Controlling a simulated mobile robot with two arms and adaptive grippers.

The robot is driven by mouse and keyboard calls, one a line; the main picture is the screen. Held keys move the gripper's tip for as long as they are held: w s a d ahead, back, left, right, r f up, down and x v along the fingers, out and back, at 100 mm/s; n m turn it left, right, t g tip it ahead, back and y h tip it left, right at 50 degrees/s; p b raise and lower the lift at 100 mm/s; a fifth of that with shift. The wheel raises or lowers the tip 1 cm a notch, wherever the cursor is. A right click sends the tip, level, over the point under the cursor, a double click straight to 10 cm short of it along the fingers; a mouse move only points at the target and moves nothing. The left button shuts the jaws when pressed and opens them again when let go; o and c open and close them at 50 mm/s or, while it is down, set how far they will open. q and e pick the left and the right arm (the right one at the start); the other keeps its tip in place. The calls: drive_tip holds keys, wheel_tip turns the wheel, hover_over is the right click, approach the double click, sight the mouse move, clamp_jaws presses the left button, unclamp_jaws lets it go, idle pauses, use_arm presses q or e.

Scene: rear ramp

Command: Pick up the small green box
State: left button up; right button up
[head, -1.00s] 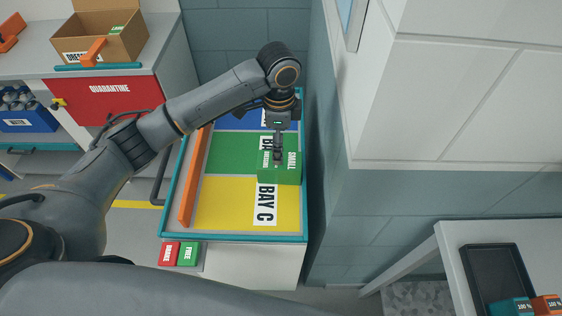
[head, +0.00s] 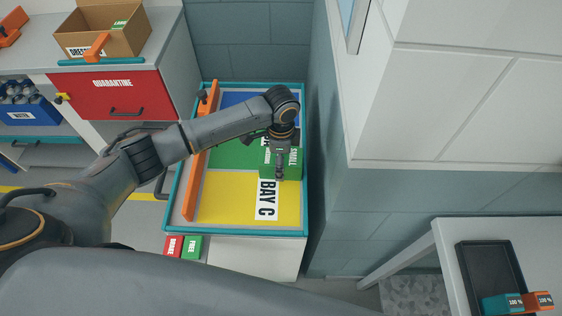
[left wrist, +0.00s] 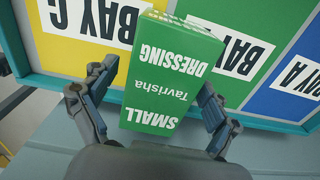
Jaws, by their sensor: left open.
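The small green box (head: 287,163) stands on the green bay of the tray, against its right side. In the left wrist view the green box (left wrist: 168,75) shows white lettering reading SMALL Tavrisha DRESSING, upside down. My left gripper (head: 279,174) is over the box in the head view and hides part of it. In the left wrist view the fingers of my left gripper (left wrist: 150,108) are open, one on either side of the box's near end, with a visible gap on the left; contact on the right cannot be told. My right gripper is not in view.
The teal-edged tray (head: 235,231) has blue, green and yellow bays and an orange bar (head: 190,195) along its left. A wall (head: 335,200) stands close on the right. A cardboard box (head: 100,30) is back left.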

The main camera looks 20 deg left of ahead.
use_arm(q)
drive_tip(key=c, duration=1.4)
drive_tip(key=shift+r, duration=0.15)
